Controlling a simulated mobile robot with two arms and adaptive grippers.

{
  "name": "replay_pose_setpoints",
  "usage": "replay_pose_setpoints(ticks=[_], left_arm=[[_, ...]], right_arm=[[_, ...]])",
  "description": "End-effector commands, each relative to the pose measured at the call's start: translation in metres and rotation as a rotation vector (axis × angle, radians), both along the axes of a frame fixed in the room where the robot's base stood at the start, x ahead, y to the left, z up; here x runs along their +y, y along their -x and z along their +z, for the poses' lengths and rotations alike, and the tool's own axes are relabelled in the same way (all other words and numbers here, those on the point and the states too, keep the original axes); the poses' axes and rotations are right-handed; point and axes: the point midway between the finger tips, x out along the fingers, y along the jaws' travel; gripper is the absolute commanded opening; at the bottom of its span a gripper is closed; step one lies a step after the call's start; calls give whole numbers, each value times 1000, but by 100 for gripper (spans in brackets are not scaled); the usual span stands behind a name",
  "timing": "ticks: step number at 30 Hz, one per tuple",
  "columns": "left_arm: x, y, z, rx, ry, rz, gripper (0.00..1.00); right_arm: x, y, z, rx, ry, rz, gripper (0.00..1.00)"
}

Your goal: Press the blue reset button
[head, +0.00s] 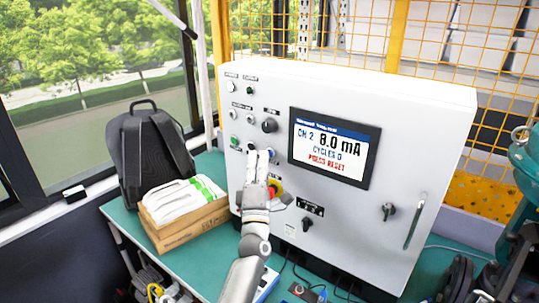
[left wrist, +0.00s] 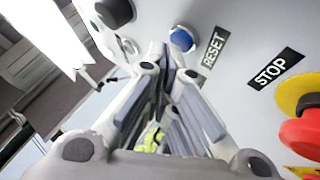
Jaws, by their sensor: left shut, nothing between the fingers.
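The blue reset button (left wrist: 182,39) shows in the left wrist view on the panel face, beside a RESET label (left wrist: 214,50). In the head view a bit of the blue button (head: 271,152) shows just right of my fingertips. My left gripper (head: 259,153) is shut and empty, its fingertips close to the white control cabinet (head: 390,120). In the left wrist view the left gripper (left wrist: 165,55) points toward the panel, its tips just below and left of the button. I cannot tell whether they touch anything. The cabinet screen (head: 333,148) reads "CH 2 8.0 mA, CYCLES 0, PRESS RESET".
A red stop button on a yellow ring (left wrist: 303,125) sits right of my gripper. A black knob (head: 269,125) and a green button (head: 234,142) are nearby. A backpack (head: 150,150) and a box of white bags (head: 190,220) stand left on the teal table (head: 200,280).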

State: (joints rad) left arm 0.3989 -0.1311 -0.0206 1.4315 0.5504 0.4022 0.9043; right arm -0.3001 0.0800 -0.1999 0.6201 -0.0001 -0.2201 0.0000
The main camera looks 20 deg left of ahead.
Motion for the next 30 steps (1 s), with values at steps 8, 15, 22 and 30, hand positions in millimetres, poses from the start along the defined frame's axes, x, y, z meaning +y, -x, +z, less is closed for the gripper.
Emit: replay_pose_setpoints(ticks=[8,15,22,30], left_arm=[[-1,-2,0,0,0,0,0],[-2,-4,0,-1,1,0,0],[-2,-7,0,-1,1,0,0],[-3,-8,0,0,0,0,0]], right_arm=[[0,0,-2,0,0,0,40],[0,0,-4,0,0,0,40],[0,0,-6,0,0,0,40],[0,0,-6,0,0,0,40]])
